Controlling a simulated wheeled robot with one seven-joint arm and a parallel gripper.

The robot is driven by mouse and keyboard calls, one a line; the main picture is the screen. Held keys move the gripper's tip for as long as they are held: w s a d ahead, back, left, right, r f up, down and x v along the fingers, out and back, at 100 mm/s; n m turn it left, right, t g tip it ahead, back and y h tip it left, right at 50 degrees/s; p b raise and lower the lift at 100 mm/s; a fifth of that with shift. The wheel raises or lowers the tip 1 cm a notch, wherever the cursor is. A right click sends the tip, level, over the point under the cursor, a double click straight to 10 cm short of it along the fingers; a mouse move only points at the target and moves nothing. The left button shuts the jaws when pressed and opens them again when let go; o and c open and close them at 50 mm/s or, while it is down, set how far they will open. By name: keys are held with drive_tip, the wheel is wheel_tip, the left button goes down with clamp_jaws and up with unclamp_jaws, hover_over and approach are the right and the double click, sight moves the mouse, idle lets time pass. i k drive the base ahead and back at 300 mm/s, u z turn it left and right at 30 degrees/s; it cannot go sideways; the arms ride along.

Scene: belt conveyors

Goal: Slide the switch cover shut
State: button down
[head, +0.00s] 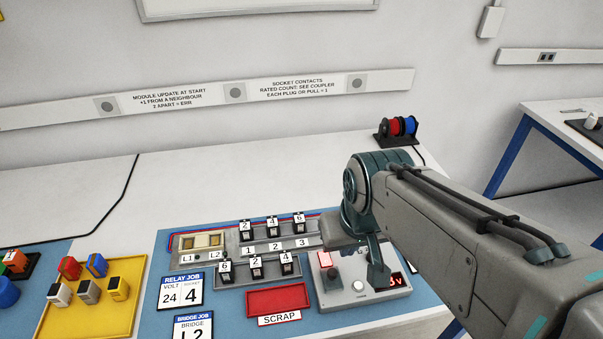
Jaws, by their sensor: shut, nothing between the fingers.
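A pale control box (340,300) sits on the blue mat at the right end of the panel. It carries a dark knob or switch (333,273), a small round button and a red lit display (396,281). A red patch shows at its back left. I cannot clearly make out the switch cover or how far it is slid. My gripper (379,281) points down over the right part of this box, its fingers shut and empty, just left of the display. Whether the tips touch the box is unclear. My arm hides the box's back right.
Left of the box are two grey racks (230,281) with numbered modules, a beige L1/L2 unit (201,241), a red scrap tray (277,300) and job cards. A yellow tray (118,318) with coloured blocks lies farther left. Spools (398,127) stand behind. The white table behind the mat is mostly clear.

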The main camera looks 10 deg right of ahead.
sight(332, 273)
drive_tip(key=u, duration=0.7)
drive_tip(key=k, duration=1.1)
drive_tip(key=z, duration=1.15)
drive_tip(key=i, duration=0.5)
